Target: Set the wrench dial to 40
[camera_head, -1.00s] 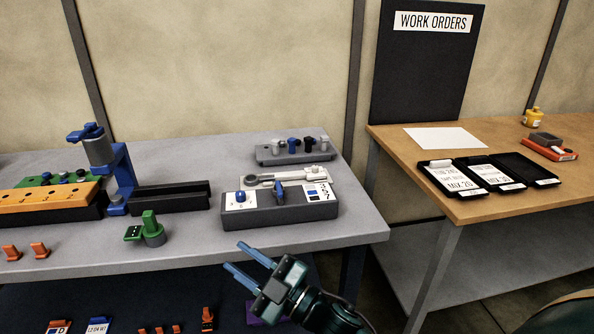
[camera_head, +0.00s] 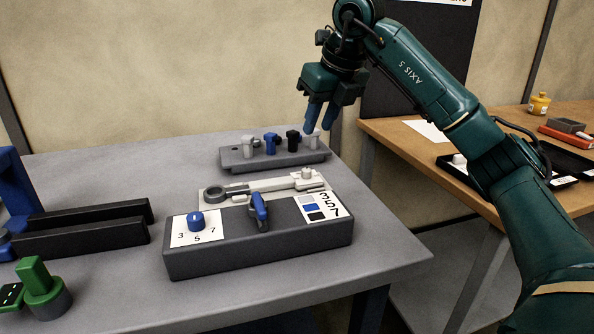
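A dark grey box (camera_head: 262,251) stands near the front of the grey table. On its left end, a blue round dial (camera_head: 196,220) sits on a white plate (camera_head: 179,230) marked 3, 5 and 7; its pointer's exact setting is too small to read. A blue lever (camera_head: 260,209) stands at the box's middle. A grey and white wrench (camera_head: 267,187) lies just behind the box. My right gripper (camera_head: 320,125) points down above the table's back right, apart from the dial. Its blue fingers look parted, with nothing seen between them. My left gripper is not in view.
A grey rack (camera_head: 275,160) with several pegs stands behind the wrench, just below my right gripper. Black rails (camera_head: 80,238) and a green-handled part (camera_head: 40,289) are at left. A wooden table (camera_head: 412,148) with black cases (camera_head: 568,164) is at right.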

